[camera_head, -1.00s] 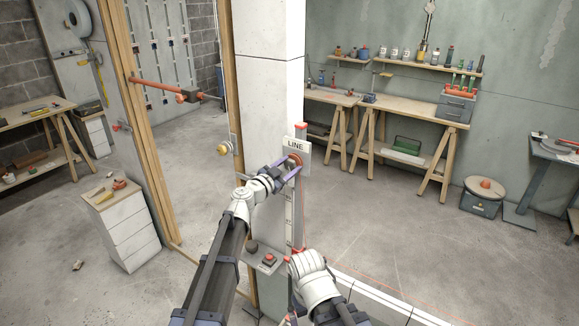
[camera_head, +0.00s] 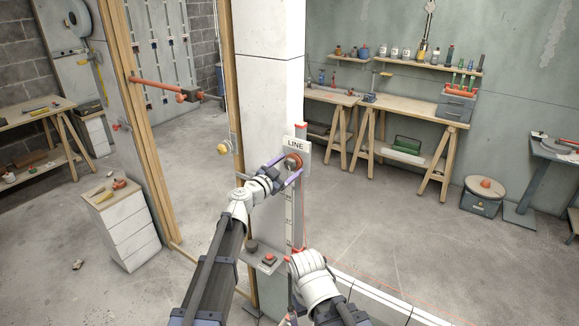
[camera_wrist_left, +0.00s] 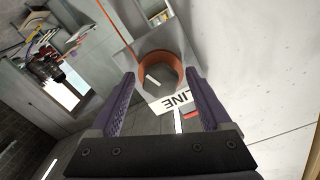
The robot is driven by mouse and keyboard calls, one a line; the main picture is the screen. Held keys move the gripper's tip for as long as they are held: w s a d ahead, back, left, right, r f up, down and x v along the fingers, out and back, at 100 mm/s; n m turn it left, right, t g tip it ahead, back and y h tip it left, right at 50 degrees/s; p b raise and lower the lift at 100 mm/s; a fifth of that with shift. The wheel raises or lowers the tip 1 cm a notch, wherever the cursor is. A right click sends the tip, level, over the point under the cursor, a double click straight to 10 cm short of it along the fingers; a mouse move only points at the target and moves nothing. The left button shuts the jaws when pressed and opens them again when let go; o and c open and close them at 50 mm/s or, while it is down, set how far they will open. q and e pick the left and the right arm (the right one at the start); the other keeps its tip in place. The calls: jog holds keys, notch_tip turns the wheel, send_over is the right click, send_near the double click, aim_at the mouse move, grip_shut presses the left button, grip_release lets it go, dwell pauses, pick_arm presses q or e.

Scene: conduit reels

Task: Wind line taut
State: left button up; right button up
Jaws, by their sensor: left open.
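The orange-rimmed reel (camera_head: 293,160) sits on a grey plate on the white pillar, beside a sign reading LINE (camera_head: 297,144). My left gripper (camera_head: 286,171) is open in front of the reel, its purple fingers spread with nothing held. In the left wrist view the orange reel (camera_wrist_left: 161,72) shows beyond and between the spread fingers, with a pale bar across its hollow middle. A thin orange line (camera_wrist_left: 112,28) runs from near it to the upper left. My right gripper (camera_head: 310,263) is low beside the pillar's foot; its fingers are not clear.
A small box with a red button (camera_head: 269,259) and a dark knob (camera_head: 252,246) sits low beside the pillar. A wooden door frame (camera_head: 232,100) stands to the left. Workbenches (camera_head: 425,112) line the back wall. The floor on the right is mostly clear.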

pick_arm(q)
jog(key=v, duration=0.7)
jog(key=shift+x, duration=3.9)
jog(key=shift+s+a, duration=0.1)
